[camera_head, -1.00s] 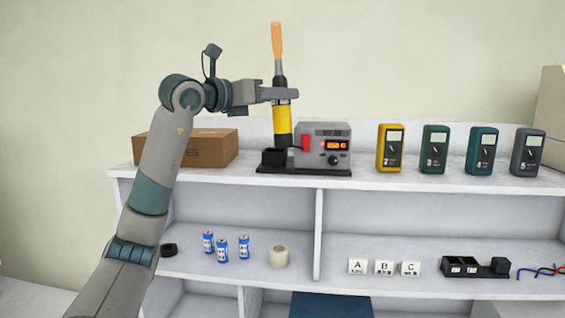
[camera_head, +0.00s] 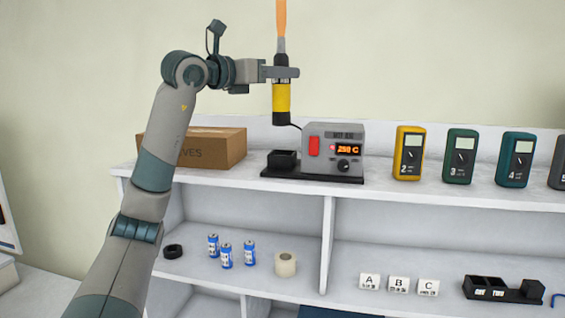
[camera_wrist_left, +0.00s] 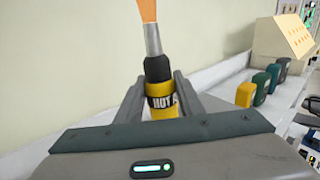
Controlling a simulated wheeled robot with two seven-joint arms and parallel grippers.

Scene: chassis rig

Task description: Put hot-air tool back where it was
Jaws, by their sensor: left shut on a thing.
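The hot-air tool (camera_head: 281,97) has a yellow and black handle, a metal nozzle and an orange tip pointing up. My left gripper (camera_head: 284,73) is shut around its black upper part and holds it upright. In the left wrist view, the tool (camera_wrist_left: 158,95) stands between the two fingers. The tool hangs above the station (camera_head: 338,147), a grey box with a lit display and a red switch. A small black open holder (camera_head: 283,160) sits on the station's black base, below the tool and apart from it. My right gripper is not in view.
A cardboard box (camera_head: 212,148) stands left of the station. Several multimeters, the nearest yellow (camera_head: 408,153), stand to its right on the top shelf (camera_head: 400,192). Batteries, a tape roll (camera_head: 285,264) and letter blocks (camera_head: 398,284) are on the lower shelf.

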